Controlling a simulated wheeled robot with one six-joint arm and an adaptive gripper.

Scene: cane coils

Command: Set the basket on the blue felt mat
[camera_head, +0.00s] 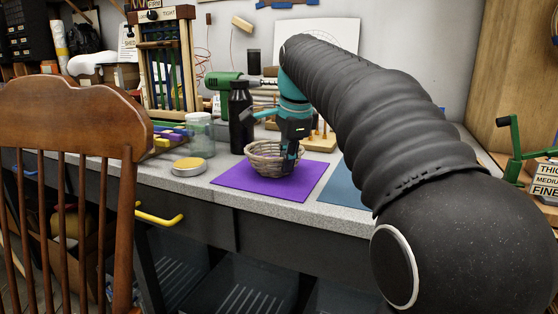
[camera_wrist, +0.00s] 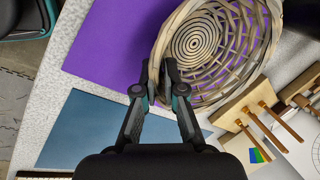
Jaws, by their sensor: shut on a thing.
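The woven basket (camera_head: 262,158) is upright over the purple mat (camera_head: 240,188) in the head view; I cannot tell whether it touches the mat. In the wrist view the basket (camera_wrist: 235,45) lies at the top right, its open inside and ringed base showing. My gripper (camera_head: 290,160) is shut on the basket's rim at its right side; the fingertips (camera_wrist: 168,82) pinch the wall in the wrist view. The blue felt mat (camera_head: 343,184) lies right of the purple mat, partly hidden by my arm. It is bare where it shows in the wrist view (camera_wrist: 85,130).
A dark bottle (camera_head: 240,120), a glass jar (camera_head: 200,135) and a yellow-topped tin (camera_head: 188,166) stand left of the basket. A wooden peg stand (camera_head: 320,142) is behind the mats. A wooden chair (camera_head: 75,130) is at the left front.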

